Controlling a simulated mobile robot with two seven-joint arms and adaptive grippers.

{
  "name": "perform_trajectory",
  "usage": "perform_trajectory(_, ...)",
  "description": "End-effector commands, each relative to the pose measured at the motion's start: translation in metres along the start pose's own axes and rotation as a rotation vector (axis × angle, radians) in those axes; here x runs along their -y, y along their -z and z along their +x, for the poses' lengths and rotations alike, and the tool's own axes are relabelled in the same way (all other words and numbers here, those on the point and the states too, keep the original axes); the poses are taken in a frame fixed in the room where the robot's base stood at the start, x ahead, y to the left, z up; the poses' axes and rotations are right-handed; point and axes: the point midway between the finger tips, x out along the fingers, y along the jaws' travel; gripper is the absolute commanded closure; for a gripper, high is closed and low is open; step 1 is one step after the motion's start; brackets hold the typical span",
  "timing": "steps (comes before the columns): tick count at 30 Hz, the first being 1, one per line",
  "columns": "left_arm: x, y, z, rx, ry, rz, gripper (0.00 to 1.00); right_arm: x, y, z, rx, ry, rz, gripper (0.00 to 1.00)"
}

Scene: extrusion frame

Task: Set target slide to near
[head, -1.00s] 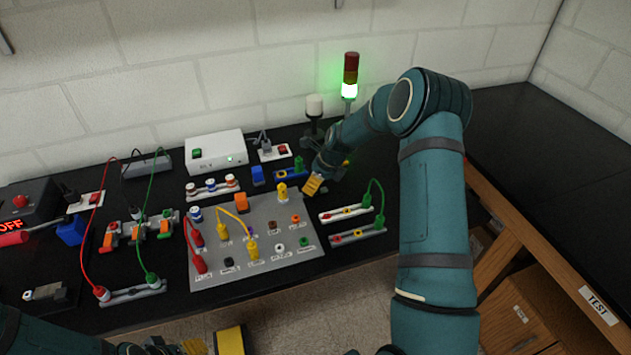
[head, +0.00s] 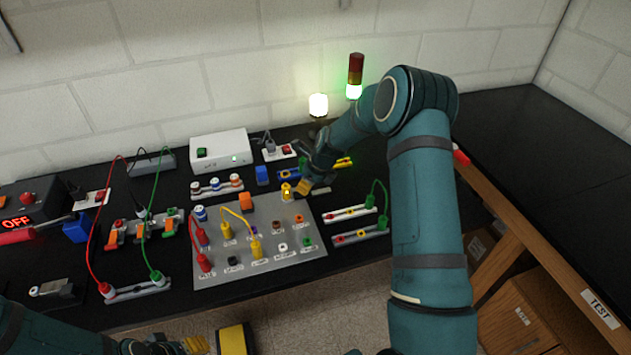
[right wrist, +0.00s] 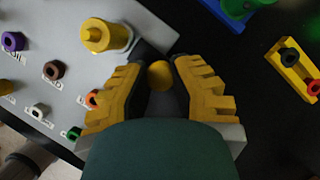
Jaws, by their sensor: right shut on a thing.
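My right gripper (head: 303,188) is low over the bench at the right back corner of the grey panel (head: 213,270). In the right wrist view its yellow fingers (right wrist: 159,88) are closed around a small round yellow knob (right wrist: 159,74), probably that of the target slide. A light grey strip (head: 321,191) shows just right of the gripper in the head view. The slide's marks are not readable. My left gripper (head: 178,345) is at the bottom edge, partly cut off; its jaw opening is unclear.
A yellow cylinder (head: 286,191) stands on the panel close beside the right gripper. It also shows in the right wrist view (right wrist: 103,37). A lit white lamp (head: 318,106) and a red-and-green signal tower (head: 355,75) stand behind. White socket strips (head: 349,214) lie to the right.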

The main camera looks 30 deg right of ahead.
Motion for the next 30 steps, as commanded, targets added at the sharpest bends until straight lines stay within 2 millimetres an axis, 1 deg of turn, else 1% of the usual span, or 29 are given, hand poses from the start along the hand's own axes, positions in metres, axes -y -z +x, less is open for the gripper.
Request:
perform_trajectory(8, 0.000, 0.000, 0.000, 0.000, 0.000, 0.000, 0.53, -0.001, 0.000, 0.002, -0.001, 0.001, 0.002, 1.00)
perform_trajectory(9, 0.000, 0.000, 0.000, 0.000, 0.000, 0.000, 0.53, -0.001, 0.000, 0.002, -0.001, 0.001, 0.002, 0.73)
perform_trajectory(12, 0.000, 0.000, 0.000, 0.000, 0.000, 0.000, 0.53, -0.001, 0.000, 0.001, -0.001, 0.001, 0.002, 0.42)
perform_trajectory(20, 0.000, 0.000, 0.000, 0.000, 0.000, 0.000, 0.53, -0.001, 0.000, 0.001, 0.000, 0.001, 0.001, 0.42)
perform_trajectory(23, 0.000, 0.000, 0.000, 0.000, 0.000, 0.000, 0.53, 0.000, -0.001, -0.003, 0.000, 0.002, 0.001, 0.42)
perform_trajectory(26, 0.000, 0.000, 0.000, 0.000, 0.000, 0.000, 0.53, 0.000, -0.001, -0.013, 0.001, 0.004, 0.000, 0.42)
perform_trajectory(30, 0.000, 0.000, 0.000, 0.000, 0.000, 0.000, 0.53, 0.000, -0.001, -0.038, 0.002, 0.005, 0.000, 0.42)
